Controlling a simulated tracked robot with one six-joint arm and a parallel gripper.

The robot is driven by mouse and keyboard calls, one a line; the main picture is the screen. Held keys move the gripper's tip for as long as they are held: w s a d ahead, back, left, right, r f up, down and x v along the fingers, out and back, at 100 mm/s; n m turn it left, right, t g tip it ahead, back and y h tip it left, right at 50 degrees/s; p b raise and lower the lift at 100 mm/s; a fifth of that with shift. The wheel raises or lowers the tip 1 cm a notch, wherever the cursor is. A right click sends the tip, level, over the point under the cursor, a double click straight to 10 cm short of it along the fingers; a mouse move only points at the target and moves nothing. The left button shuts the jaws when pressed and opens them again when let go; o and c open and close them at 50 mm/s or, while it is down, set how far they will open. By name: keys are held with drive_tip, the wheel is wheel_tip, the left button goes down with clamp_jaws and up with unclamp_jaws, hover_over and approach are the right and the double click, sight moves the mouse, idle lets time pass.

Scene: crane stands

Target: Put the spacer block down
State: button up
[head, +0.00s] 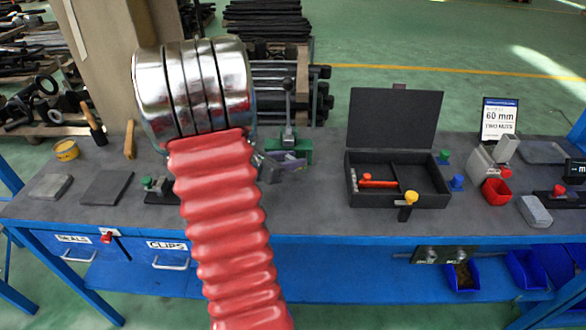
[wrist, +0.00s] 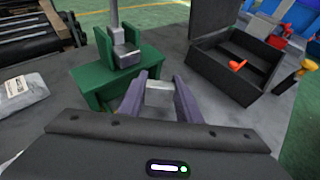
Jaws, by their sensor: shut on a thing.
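The spacer block (wrist: 159,95) is a small light-grey block between the two purple fingers of my gripper (wrist: 160,100) in the wrist view. My gripper is shut on it, just to the right of a green stand (wrist: 118,72) with a grey upright post. I cannot tell whether the block touches the bench. In the head view my gripper (head: 285,164) shows partly, beside my red arm and in front of the green stand (head: 291,148). The block cannot be made out there.
An open black case (head: 398,170) with an orange-red tool inside stands to the right. Grey blocks, a red cup (head: 496,191) and a "60 mm two nuts" sign (head: 498,118) are farther right. Grey plates (head: 104,187) lie at the left. Bench between stand and case is clear.

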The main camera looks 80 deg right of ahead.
drive_tip(key=shift+f, duration=1.85)
drive_tip(key=o, duration=1.1)
drive_tip(key=shift+f, duration=0.1)
drive_tip(key=shift+w+a+r, duration=0.35)
drive_tip(key=shift+a, duration=0.1)
drive_tip(key=v, duration=1)
drive_tip(key=shift+w+a+r, duration=0.2)
drive_tip(key=shift+a, duration=0.1)
